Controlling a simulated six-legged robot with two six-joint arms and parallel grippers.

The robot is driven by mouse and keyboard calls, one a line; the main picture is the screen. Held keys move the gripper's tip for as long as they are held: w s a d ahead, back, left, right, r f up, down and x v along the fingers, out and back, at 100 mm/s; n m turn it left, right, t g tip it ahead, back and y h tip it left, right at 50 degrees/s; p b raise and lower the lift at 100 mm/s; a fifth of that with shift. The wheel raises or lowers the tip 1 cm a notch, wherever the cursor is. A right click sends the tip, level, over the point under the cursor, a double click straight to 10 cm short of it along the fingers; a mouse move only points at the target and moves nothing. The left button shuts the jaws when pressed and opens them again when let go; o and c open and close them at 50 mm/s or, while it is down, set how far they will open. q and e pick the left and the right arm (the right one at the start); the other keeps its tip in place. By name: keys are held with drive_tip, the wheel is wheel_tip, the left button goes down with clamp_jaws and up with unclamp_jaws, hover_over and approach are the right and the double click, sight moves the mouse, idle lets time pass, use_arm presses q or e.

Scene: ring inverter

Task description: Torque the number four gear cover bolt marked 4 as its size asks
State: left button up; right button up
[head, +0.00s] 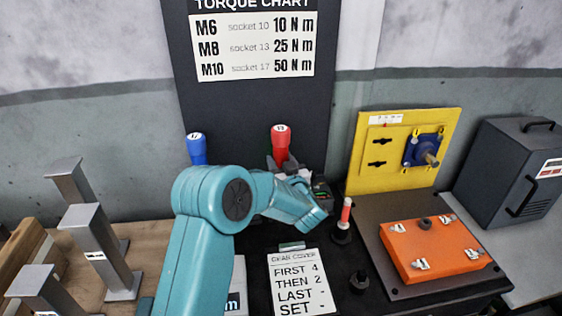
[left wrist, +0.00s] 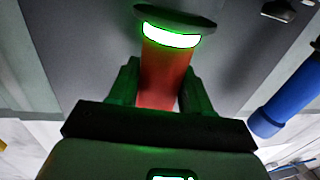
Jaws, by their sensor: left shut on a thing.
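The orange gear cover (head: 430,248) lies on a dark plate at the right, with several bolts and small white tags near its corners. The tag numbers are too small to read, so I cannot tell which bolt is marked 4. My left gripper (head: 284,166) is shut on the red handle (head: 281,143), whose cap seems to read 13. In the left wrist view the red handle (left wrist: 165,75) sits between the fingers, with a glowing band and a dark disc at its end. A blue handle (head: 196,149) marked 17 stands to its left. My right gripper is not in view.
The torque chart (head: 253,45) lists M6 10, M8 25, M10 50 N m. A gear cover sheet (head: 297,284) reads first 4, then 2. A red-tipped post (head: 344,220), yellow panel (head: 390,185) and grey box (head: 515,170) stand nearby. Metal posts (head: 105,250) are at left.

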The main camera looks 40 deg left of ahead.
use_arm(q)
drive_tip(key=shift+f, duration=0.2)
idle(0.7)
drive_tip(key=o, duration=1.3)
drive_tip(key=shift+f+b, duration=0.2)
drive_tip(key=shift+b, duration=0.1)
drive_tip(key=shift+r+b+v, duration=0.2)
drive_tip(key=shift+b+v, duration=1.15)
drive_tip(key=shift+v, duration=6.85)
